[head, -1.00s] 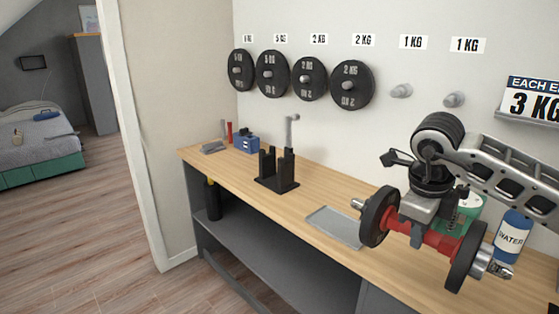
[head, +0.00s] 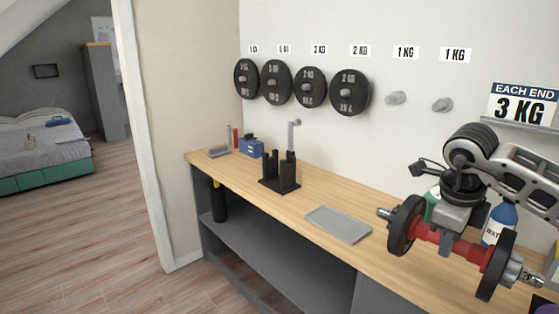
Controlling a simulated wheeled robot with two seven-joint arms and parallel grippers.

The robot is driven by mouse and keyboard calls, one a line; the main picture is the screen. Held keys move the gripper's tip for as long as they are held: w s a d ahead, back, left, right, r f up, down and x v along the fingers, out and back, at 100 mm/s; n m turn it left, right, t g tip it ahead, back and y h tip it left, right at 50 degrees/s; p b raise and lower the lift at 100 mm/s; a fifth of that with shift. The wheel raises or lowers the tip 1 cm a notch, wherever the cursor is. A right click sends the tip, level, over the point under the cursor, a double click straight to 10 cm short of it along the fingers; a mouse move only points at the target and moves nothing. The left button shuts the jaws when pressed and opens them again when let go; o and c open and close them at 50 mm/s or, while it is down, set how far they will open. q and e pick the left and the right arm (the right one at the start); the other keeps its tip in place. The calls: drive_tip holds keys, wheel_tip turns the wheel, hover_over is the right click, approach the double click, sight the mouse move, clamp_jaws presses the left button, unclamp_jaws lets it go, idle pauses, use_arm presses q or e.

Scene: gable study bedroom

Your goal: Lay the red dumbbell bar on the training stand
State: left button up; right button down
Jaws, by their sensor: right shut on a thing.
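The red dumbbell bar (head: 474,254) carries a black plate (head: 404,226) near each end and silver collars at its tips. My right gripper (head: 446,243) is shut on the middle of the bar from above and holds it over the right part of the bench. The training stand (head: 280,174), black with two uprights, stands empty on the bench further left, apart from the bar. My left gripper does not show.
A grey tray (head: 338,224) lies on the wooden bench (head: 305,202) between stand and dumbbell. A blue box (head: 251,147) stands at the far end. A water bottle (head: 501,223) stands behind the dumbbell. Weight plates (head: 350,92) hang on the wall; a sign (head: 521,104) reads 3 KG each end.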

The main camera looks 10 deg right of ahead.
drive_tip(key=shift+r, duration=0.15)
drive_tip(key=w+d+p, duration=0.4)
drive_tip(key=w+d, duration=0.3)
drive_tip(key=d, duration=0.3)
drive_tip(key=shift+w+d, duration=0.15)
drive_tip(key=shift+d, duration=0.25)
idle(6.5)
